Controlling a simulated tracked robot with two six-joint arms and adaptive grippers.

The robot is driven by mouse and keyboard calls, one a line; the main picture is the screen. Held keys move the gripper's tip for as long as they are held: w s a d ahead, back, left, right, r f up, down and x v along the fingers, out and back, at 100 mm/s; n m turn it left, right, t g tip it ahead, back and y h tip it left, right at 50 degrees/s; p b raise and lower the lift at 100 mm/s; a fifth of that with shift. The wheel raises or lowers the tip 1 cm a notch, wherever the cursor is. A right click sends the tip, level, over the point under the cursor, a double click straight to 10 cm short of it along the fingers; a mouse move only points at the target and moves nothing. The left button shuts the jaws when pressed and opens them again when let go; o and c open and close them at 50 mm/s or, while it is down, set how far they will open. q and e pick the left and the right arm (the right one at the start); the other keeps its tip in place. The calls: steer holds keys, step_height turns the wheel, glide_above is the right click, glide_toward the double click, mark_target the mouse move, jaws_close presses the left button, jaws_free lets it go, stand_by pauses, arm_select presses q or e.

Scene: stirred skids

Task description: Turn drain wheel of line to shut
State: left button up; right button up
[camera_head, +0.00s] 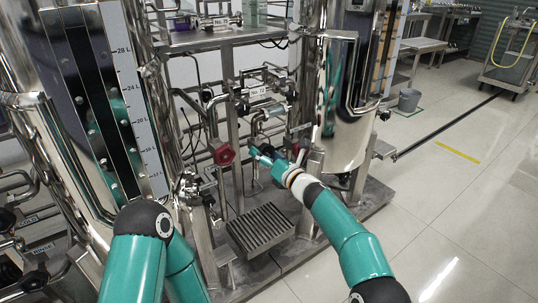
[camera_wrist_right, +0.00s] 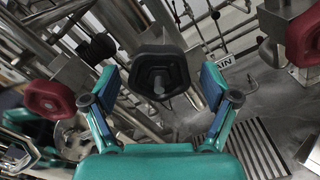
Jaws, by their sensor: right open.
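A black wheel (camera_wrist_right: 160,74) with rounded corners and a central stem shows in the right wrist view. It lies between the two fingers of my right gripper (camera_wrist_right: 158,86), which is open with a finger to either side. I cannot tell whether the fingers touch it. A label (camera_wrist_right: 229,62) behind it is partly covered and ends in "IN". In the head view my right gripper (camera_head: 262,153) is among the pipes, just right of a red wheel (camera_head: 223,154). The black wheel cannot be made out there. My left gripper is not visible; only its arm shows.
In the wrist view, red wheels stand at left (camera_wrist_right: 50,100) and right (camera_wrist_right: 304,38). Shiny tanks (camera_head: 345,110) and steel pipes crowd the skid. A slotted grate (camera_head: 262,231) lies below my right gripper. The floor (camera_head: 450,215) at right is clear.

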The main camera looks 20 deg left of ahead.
steer(key=c, duration=1)
steer(key=shift+d, duration=0.5)
steer(key=shift+c, duration=0.8)
steer(key=shift+a+r, duration=0.1)
steer(key=shift+a, duration=0.3)
